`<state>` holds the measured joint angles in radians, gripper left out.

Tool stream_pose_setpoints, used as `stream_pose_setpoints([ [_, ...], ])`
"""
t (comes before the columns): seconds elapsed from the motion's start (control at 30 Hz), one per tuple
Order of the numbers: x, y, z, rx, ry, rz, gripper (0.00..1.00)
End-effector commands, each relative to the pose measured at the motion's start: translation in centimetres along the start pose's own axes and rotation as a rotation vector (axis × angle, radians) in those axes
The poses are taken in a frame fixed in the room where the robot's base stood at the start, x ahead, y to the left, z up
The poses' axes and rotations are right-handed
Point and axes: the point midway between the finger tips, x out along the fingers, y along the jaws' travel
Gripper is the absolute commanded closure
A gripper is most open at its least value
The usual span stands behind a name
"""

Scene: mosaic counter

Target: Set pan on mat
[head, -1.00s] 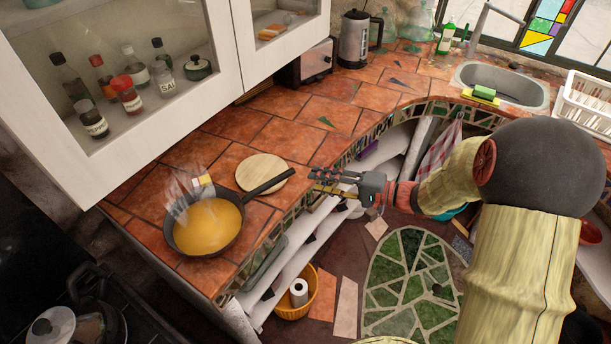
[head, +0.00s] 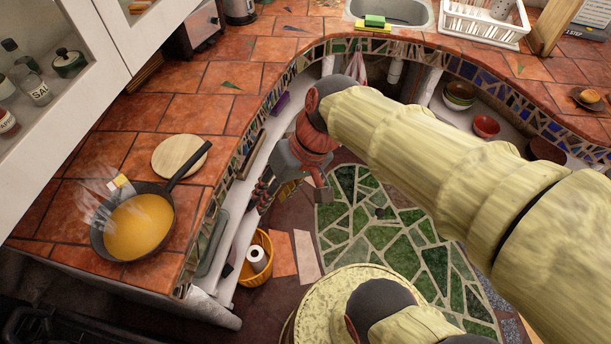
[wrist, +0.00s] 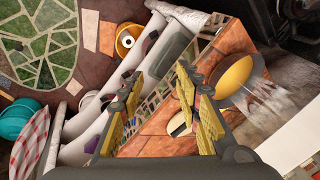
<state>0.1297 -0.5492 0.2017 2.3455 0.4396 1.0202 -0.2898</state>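The dark pan (head: 187,166) sits on the tiled counter at the left, holding steaming yellow food. Its handle points up and right, reaching over the edge of the round pale wooden mat (head: 176,152) behind it. The pan body is on tile, beside the mat. My gripper (head: 266,194) is off the counter's front edge, right of the pan, and touches neither. In the wrist view my gripper (wrist: 157,80) has its yellow-padded fingers spread with nothing between them. The pan (wrist: 238,82) shows at the right there; the mat (wrist: 178,124) is partly hidden by a finger.
A white wall cabinet (head: 120,50) overhangs the counter at upper left. The counter's curved mosaic edge (head: 240,155) lies between my gripper and the pan. Shelves run below, with an orange basket (head: 258,262) on the floor. Tiles behind the mat (head: 215,110) are clear.

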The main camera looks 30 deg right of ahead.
Motion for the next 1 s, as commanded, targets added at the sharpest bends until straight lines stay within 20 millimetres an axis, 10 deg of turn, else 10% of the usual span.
stream_pose_setpoints([
  [0.33,-6.9,3.6,1.1,-0.131,0.276,0.318,0.66],
  [1.0,-7.2,3.9,1.1,-0.133,0.288,0.333,0.66],
])
